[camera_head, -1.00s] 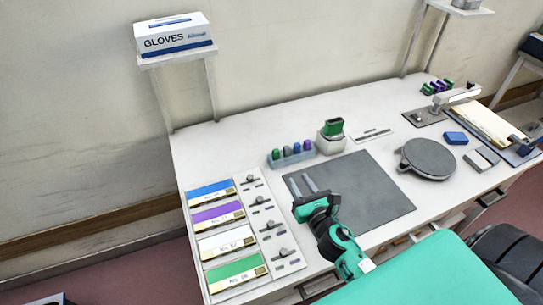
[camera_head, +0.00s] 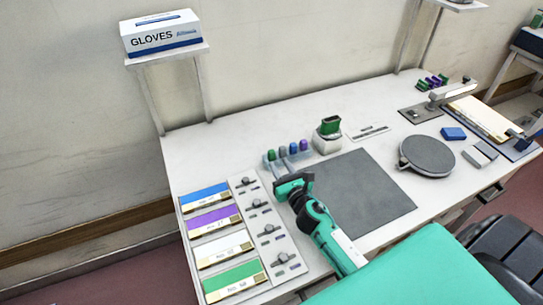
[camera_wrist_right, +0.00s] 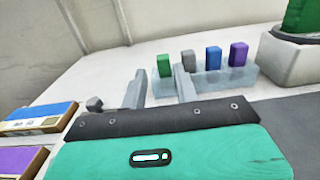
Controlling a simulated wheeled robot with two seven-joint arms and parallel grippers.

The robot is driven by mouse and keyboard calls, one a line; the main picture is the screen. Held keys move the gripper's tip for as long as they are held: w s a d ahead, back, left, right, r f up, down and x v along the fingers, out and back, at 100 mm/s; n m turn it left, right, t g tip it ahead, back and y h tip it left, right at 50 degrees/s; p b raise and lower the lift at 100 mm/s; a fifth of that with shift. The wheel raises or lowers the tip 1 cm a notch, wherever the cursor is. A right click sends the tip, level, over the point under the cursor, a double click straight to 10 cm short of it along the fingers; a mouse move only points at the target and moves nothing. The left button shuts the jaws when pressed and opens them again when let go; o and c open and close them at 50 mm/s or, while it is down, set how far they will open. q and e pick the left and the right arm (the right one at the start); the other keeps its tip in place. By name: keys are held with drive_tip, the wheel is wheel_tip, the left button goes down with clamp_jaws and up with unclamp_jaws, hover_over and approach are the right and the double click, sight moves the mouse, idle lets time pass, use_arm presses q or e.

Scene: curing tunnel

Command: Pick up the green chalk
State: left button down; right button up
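The green chalk (camera_head: 271,155) is a small upright block at the left end of a pale blue see-through rack (camera_wrist_right: 222,82). In the right wrist view the green chalk (camera_wrist_right: 164,64) shows beyond and between my fingertips. My right gripper (camera_wrist_right: 160,80) is open and empty, with its two grey fingers pointing at the left end of the rack. In the head view my right gripper (camera_head: 277,166) is just in front of the rack. Contact with the chalk cannot be told. My left gripper is not in view.
Grey (camera_wrist_right: 188,58), blue (camera_wrist_right: 213,58) and purple (camera_wrist_right: 238,54) blocks stand right of the green chalk. A white holder (camera_head: 327,145) with a green-topped piece stands right of the rack. Coloured boxes (camera_head: 213,220) lie left. A dark mat (camera_head: 370,195) is clear.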

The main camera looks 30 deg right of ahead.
sight(273, 154)
drive_tip(key=shift+w+d+f+p, duration=0.15)
drive_tip(key=shift+w+p, duration=0.2)
drive_tip(key=shift+w, duration=1.05)
drive_tip(key=shift+w+d+f+p, duration=0.15)
drive_tip(key=shift+w+p, duration=0.15)
drive_tip(key=shift+w, duration=1.05)
drive_tip(key=shift+c, duration=0.2)
clamp_jaws()
